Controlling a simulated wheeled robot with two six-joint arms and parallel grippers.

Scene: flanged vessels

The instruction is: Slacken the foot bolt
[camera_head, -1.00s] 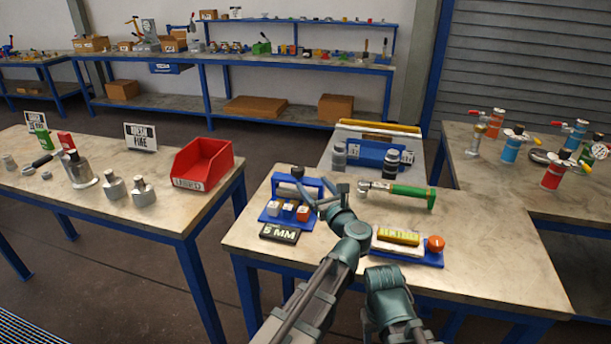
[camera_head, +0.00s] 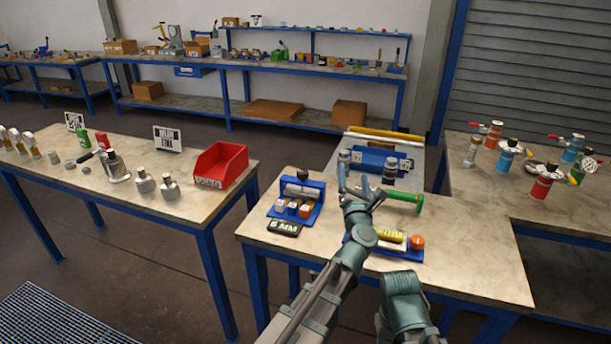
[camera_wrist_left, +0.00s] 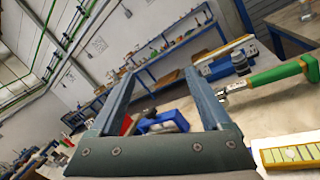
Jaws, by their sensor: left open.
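A green-handled wrench (camera_head: 406,196) lies on the near table, its metal end partly hidden behind my left gripper (camera_head: 357,180). My left gripper is open and empty, pointing toward the back of the table beside the wrench. In the left wrist view, the fingers (camera_wrist_left: 158,85) are spread with nothing between them, and the wrench handle (camera_wrist_left: 275,77) is right of them. I cannot make out a foot bolt. My right gripper does not show.
A blue rack (camera_head: 297,200) with small blocks stands left of the gripper, behind a dark "MM" sign (camera_head: 284,227). A yellow piece and an orange knob (camera_head: 417,241) sit in front of the wrench. A red bin (camera_head: 221,165) and metal vessels (camera_head: 115,164) are on the left table.

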